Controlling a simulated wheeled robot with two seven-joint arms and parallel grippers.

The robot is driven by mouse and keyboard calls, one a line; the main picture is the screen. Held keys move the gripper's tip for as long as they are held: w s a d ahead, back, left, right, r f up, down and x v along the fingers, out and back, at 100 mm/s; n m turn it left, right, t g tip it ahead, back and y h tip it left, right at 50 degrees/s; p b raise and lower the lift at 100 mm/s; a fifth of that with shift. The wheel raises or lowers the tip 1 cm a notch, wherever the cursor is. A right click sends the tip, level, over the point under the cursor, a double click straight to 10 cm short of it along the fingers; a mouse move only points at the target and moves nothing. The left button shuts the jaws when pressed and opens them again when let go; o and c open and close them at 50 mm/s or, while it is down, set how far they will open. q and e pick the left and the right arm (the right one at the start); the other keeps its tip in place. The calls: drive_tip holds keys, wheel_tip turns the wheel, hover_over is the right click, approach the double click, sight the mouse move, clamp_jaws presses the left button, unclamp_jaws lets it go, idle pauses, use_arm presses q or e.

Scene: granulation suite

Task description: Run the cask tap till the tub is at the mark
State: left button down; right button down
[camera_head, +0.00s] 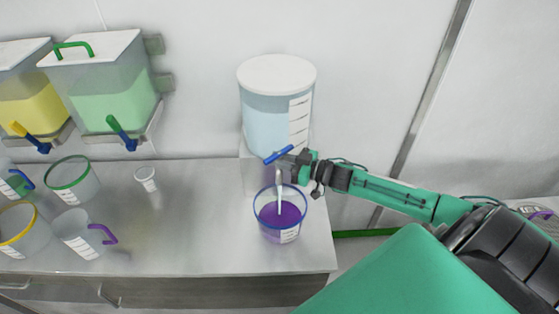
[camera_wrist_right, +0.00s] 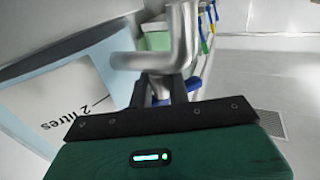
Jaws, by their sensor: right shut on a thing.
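The cask (camera_head: 262,120) is clear with a white lid and pale blue liquid, and stands at the back of the bench. Its blue tap handle (camera_head: 272,157) lies crosswise at the cask's front. My right gripper (camera_head: 296,158) is shut on this handle, which is partly hidden; blue also shows between the fingers in the wrist view (camera_wrist_right: 192,84). The tub (camera_head: 262,199), blue-rimmed with a pale scale label, stands upright below the tap with purple contents. A pale vertical streak runs from the tap into the tub; I cannot tell spout from stream. The mark is too small to read.
Yellow (camera_head: 30,112) and green (camera_head: 115,108) dispensers hang on the wall at left. Several containers, including a green-rimmed tub (camera_head: 72,190) and a small white cup (camera_head: 146,179), stand on the left of the bench (camera_head: 190,215). The bench between them and the blue-rimmed tub is clear.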

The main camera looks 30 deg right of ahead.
idle(0.3)
drive_tip(key=c, duration=1.4)
unclamp_jaws()
drive_tip(key=shift+s+d+f, duration=0.15)
drive_tip(key=shift+s+d, duration=0.15)
drive_tip(key=shift+s, duration=0.1)
drive_tip(key=shift+b+v, duration=1.8)
drive_tip(key=shift+v, duration=4.6)
